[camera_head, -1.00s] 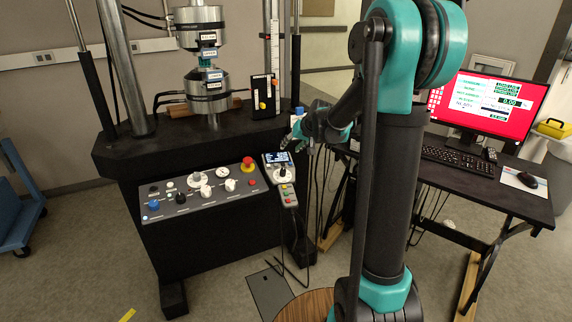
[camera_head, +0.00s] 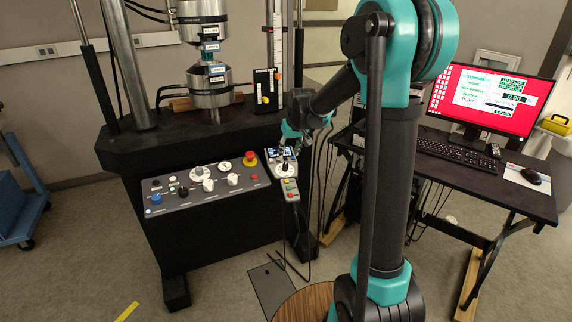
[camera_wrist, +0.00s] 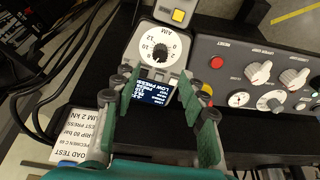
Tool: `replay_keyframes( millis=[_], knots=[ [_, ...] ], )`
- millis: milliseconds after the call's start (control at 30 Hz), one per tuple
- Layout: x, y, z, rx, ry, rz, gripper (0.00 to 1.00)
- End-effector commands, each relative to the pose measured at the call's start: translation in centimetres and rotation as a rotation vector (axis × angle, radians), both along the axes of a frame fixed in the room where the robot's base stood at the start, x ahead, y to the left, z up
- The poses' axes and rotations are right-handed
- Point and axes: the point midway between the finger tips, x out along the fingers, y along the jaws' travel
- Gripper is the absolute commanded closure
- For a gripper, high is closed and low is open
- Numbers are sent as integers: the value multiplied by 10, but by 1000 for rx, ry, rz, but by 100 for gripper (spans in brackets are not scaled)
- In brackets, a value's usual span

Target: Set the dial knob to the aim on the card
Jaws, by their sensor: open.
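The dial knob (camera_wrist: 161,52) is dark and sits on a white numbered dial (camera_wrist: 146,37) on a grey handset, with a small lit screen (camera_wrist: 154,92) beside it. In the head view the handset (camera_head: 288,188) hangs at the right end of the control panel. A white card (camera_wrist: 78,136) reads "LOAD TEST" and seems to give an aim of 2 kN; my finger hides part of it. My gripper (camera_wrist: 160,83) is open, its two green-padded fingers apart on either side of the screen, with the knob just beyond the tips. In the head view my gripper (camera_head: 290,136) is above the handset.
The control panel (camera_head: 205,190) beside the handset carries several knobs and a red emergency button (camera_wrist: 207,89). A testing machine column (camera_head: 212,90) stands behind. Cables hang below the handset. A desk with a red monitor (camera_head: 490,100) is at the right.

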Motion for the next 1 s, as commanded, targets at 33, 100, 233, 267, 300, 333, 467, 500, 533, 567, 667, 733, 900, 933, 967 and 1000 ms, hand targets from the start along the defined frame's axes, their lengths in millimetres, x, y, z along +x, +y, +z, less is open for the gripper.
replay_keyframes(
  millis=[33,100,233,267,300,333,467,500,533,567,667,733,900,933,967,1000],
  knots=[
    [4,1,-9,0,0,0,57],
    [9,3,-22,0,0,0,57],
    [17,6,-42,0,0,0,57],
    [19,7,-47,0,0,0,57],
    [21,7,-52,0,0,-1,57],
    [22,8,-55,0,0,-1,57],
    [27,9,-67,0,0,-1,57],
    [27,10,-69,0,0,-1,57],
    [28,10,-71,0,0,-1,57],
    [28,10,-72,0,0,-1,57],
    [29,10,-75,0,0,-1,57],
    [29,10,-75,0,0,-1,57],
    [29,10,-75,0,0,-1,57],
    [29,10,-75,0,0,-1,61],
    [29,10,-75,0,0,-1,65],
    [29,10,-75,0,0,-1,70]
  ],
)
